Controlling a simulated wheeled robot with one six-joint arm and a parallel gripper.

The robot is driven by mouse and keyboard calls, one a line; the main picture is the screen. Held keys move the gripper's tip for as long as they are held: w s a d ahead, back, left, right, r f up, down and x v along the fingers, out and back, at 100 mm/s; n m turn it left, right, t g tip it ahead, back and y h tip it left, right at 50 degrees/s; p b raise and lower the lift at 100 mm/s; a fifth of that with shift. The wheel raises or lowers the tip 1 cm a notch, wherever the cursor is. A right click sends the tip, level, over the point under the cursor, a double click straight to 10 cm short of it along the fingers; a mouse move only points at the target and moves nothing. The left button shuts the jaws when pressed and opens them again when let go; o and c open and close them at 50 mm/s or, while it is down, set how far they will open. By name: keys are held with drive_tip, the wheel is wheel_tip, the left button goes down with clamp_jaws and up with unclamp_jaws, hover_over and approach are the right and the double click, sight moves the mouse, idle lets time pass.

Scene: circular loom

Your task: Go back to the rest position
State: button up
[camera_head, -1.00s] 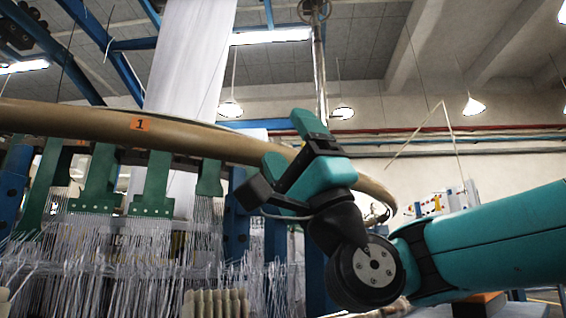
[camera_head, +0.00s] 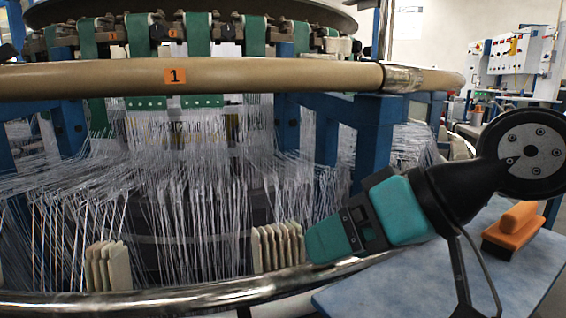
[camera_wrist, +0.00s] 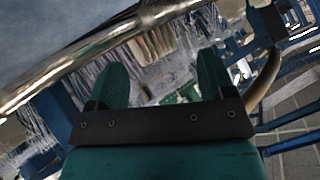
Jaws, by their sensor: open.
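My gripper (camera_head: 330,238) is in the lower right of the head view, pointing left and slightly down, in front of the circular loom (camera_head: 275,75). In the wrist view my gripper (camera_wrist: 163,80) shows two teal fingers set apart with nothing between them. Past the fingers are the loom's white threads (camera_wrist: 160,75) and pale wooden pegs (camera_wrist: 152,43). In the head view the fingers appear close to the pale pegs (camera_head: 278,246) and the lower metal rail (camera_head: 200,298); I cannot tell whether they touch.
A blue-grey table (camera_head: 400,285) stands at the lower right with an orange-handled brush (camera_head: 514,228) on it. A brown ring (camera_head: 270,75) labelled 1 crosses the loom. White threads (camera_head: 200,190) hang below it. A control cabinet (camera_head: 518,52) stands at the back right.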

drive_tip(key=s+d+g+h+p, duration=0.1)
drive_tip(key=s+d+p, duration=0.1)
drive_tip(key=s, duration=0.1)
drive_tip(key=s+d+g+h+p, duration=0.2)
drive_tip(key=s+d, duration=0.1)
drive_tip(key=s+d+g+h+p, duration=0.1)
drive_tip(key=s+d+h+p, duration=0.1)
drive_tip(key=s+d, duration=0.1)
drive_tip(key=shift+d+f+n+g, duration=0.15)
drive_tip(key=shift+d+n+g, duration=0.1)
drive_tip(key=shift+n+g, duration=0.05)
wheel_tip(320, 180, up, 36)
drive_tip(key=p, duration=3.6)
drive_tip(key=shift+w+a+r, duration=0.2)
drive_tip(key=shift+w+a, duration=0.05)
drive_tip(key=shift+a, duration=0.05)
